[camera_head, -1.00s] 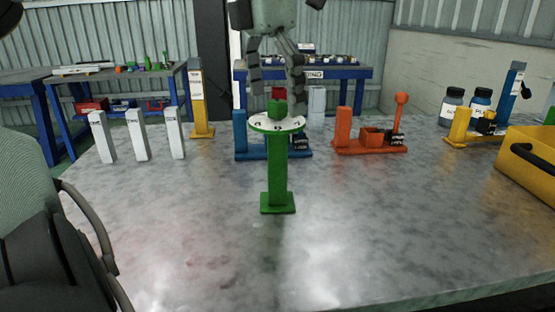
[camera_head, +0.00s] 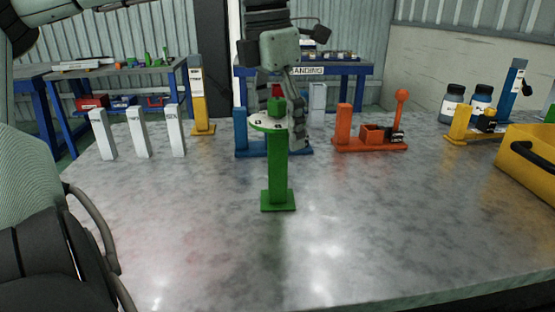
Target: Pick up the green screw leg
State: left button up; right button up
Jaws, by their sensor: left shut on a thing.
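The green screw leg (camera_head: 278,170) stands upright on its square foot near the middle of the grey table. A white disc (camera_head: 262,122) sits near its top, with a small green block (camera_head: 276,107) above. My left gripper (camera_head: 281,117) reaches down from above and is shut at the leg's top, one finger on each side. The exact contact is partly hidden. My right gripper is not in view.
A blue stand (camera_head: 240,135) is close behind the leg, and an orange stand (camera_head: 370,146) is to its right. Several white posts (camera_head: 138,135) and a yellow post (camera_head: 197,95) stand left. A yellow bin (camera_head: 525,165) is at right. The table's front is clear.

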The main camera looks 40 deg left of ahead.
pick_arm(q)
jog(key=c, duration=0.8)
jog(key=shift+r, duration=0.2)
